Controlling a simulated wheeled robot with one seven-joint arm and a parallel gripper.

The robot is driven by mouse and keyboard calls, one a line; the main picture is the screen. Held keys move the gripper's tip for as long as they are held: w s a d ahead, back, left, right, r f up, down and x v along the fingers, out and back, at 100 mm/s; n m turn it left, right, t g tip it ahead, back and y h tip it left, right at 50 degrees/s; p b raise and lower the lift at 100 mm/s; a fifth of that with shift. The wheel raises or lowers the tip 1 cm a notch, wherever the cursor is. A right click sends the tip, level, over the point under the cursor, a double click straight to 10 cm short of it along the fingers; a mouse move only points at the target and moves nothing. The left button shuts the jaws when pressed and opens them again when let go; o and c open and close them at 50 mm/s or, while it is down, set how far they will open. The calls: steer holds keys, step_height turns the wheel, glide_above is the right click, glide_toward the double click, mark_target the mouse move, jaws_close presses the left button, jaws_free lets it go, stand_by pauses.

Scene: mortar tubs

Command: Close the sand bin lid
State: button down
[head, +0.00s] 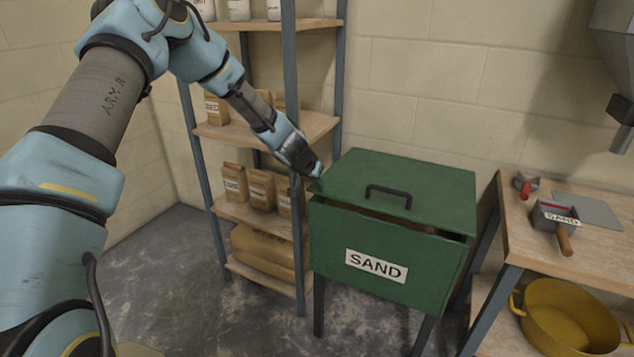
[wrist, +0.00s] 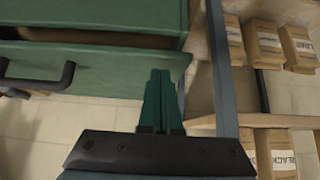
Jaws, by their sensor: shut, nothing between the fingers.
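The green sand bin (head: 345,235), with a SAND label on its front, stands on legs in the middle of the head view. Its green lid (head: 335,172) is nearly down, with a dark gap along the front edge, wider toward the right. The lid carries a black handle (head: 388,193). My gripper (head: 317,172) is at the lid's left edge, beside the shelf post; I cannot tell whether it touches. In the wrist view its green fingers (wrist: 160,75) are together and empty. The lid (wrist: 115,62), its handle (wrist: 40,80) and the gap show left of them.
A shelf rack (head: 297,130) with paper bags stands close behind and left of my gripper. At right, a wooden bench (head: 525,240) bears a SAND-labelled scoop (head: 556,216), and a yellow tub (head: 565,315) sits below. The floor left of the rack is clear.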

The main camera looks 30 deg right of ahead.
mark_target(319, 205)
steer(key=shift+f, duration=0.2)
steer(key=shift+s+a+f+b, duration=0.1)
steer(key=shift+a+f+b, duration=0.05)
steer(key=shift+f+b, duration=0.75)
steer(key=shift+s+a+f+b, duration=0.1)
steer(key=shift+a+f+b, duration=0.1)
steer(key=shift+f+b, duration=0.6)
steer(key=shift+s+a+f+b, duration=0.15)
steer(key=shift+f+b, duration=0.5)
steer(key=shift+f, duration=0.55)
steer(key=shift+a, duration=0.1)
steer(key=w+d+r+v, duration=0.1)
steer(key=d+r+v, duration=0.1)
steer(key=v, duration=1.1)
steer(key=shift+a+r, duration=0.2)
steer(key=shift+r, duration=0.15)
